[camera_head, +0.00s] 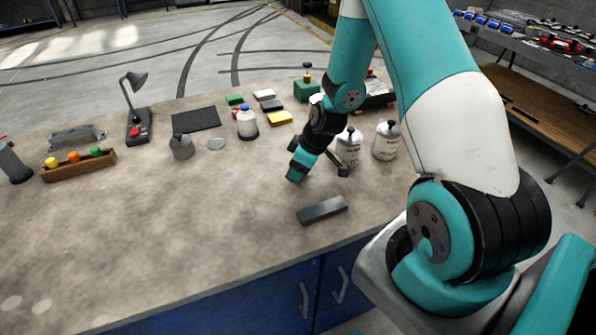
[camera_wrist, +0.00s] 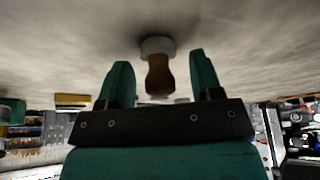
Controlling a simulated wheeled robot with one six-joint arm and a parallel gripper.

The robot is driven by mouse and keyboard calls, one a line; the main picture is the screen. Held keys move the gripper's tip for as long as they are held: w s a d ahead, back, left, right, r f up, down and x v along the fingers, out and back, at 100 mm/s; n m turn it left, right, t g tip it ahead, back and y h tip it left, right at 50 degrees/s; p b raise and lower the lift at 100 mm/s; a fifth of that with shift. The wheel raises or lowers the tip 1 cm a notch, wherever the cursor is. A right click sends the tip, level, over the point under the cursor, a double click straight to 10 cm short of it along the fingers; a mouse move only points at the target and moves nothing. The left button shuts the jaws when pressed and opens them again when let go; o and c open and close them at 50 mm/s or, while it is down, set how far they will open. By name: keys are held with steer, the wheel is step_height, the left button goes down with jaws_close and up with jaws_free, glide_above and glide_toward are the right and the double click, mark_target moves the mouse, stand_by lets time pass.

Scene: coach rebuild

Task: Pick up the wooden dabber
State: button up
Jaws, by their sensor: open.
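The wooden dabber (camera_wrist: 158,77) shows in the wrist view as a brown, waisted handle with a pale round pad, which meets the worktop. The handle points toward my gripper (camera_wrist: 159,62). My gripper is open, with one teal finger on each side of the dabber and a visible gap on both sides. Whether the handle lies fully between the fingers in depth, I cannot tell. In the head view my gripper (camera_head: 302,168) points down, low over the worktop (camera_head: 220,215). I cannot make out the dabber there; my gripper and wrist may hide it.
Two white bottles (camera_head: 386,141) with dark tops stand close right of my gripper. A dark flat block (camera_head: 322,210) lies in front, near the worktop edge. A yellow block (camera_head: 279,118) and a white jar (camera_head: 247,123) are behind left. The worktop's front left is clear.

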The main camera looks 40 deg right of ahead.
steer(key=c, duration=1)
steer(key=shift+o, duration=0.2)
steer(key=shift+r, duration=0.15)
step_height(320, 180, up, 19)
steer(key=b, duration=0.2)
steer(key=shift+r, duration=0.4)
steer(key=shift+o, duration=0.3)
